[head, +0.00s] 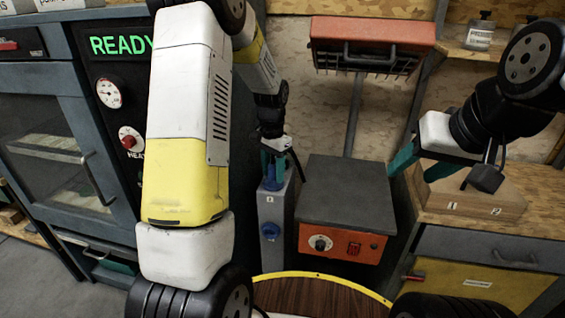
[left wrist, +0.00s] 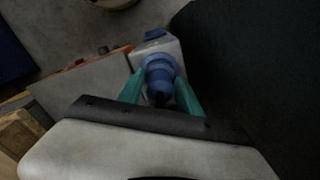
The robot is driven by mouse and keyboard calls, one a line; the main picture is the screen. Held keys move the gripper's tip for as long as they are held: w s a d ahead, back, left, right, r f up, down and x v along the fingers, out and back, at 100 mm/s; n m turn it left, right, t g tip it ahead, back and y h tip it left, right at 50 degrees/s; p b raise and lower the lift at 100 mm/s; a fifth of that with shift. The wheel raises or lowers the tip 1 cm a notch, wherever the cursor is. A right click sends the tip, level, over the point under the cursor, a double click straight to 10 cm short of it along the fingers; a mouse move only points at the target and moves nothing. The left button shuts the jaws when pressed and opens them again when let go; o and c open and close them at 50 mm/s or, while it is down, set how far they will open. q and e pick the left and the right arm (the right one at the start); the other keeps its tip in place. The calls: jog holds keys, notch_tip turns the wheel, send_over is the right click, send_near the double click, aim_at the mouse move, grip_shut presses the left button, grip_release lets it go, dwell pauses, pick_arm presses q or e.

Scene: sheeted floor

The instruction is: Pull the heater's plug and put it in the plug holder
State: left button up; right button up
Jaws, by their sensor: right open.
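A blue plug (left wrist: 160,70) with a dark body sits at the top of a grey post (head: 278,205); it also shows in the head view (head: 271,184). My left gripper (head: 272,165) points down at the plug, with one green finger on each side of it in the left wrist view (left wrist: 161,88). The fingertips look close against it, but I cannot tell whether they grip it. My right gripper (head: 422,166) is open and empty at the right. An orange-hooded heater (head: 370,40) stands on a pole at the back. I cannot make out the plug holder for certain.
A grey-topped orange unit (head: 345,190) with a knob and red switch stands right of the post. A wooden block (head: 475,203) marked 1 and 2 lies on the right bench. An oven with a READY display (head: 120,45) stands at the left. A round wooden top (head: 320,297) is in front.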

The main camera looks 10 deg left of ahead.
aim_at(273, 156)
pick_arm(q)
jog(key=c, duration=0.3)
jog(key=o, duration=0.7)
grip_shut()
jog(key=shift+r, duration=0.1)
jog(key=shift+r, duration=0.1)
jog(key=shift+r, duration=2.25)
jog(key=shift+r, duration=0.15)
jog(key=shift+r, duration=1.95)
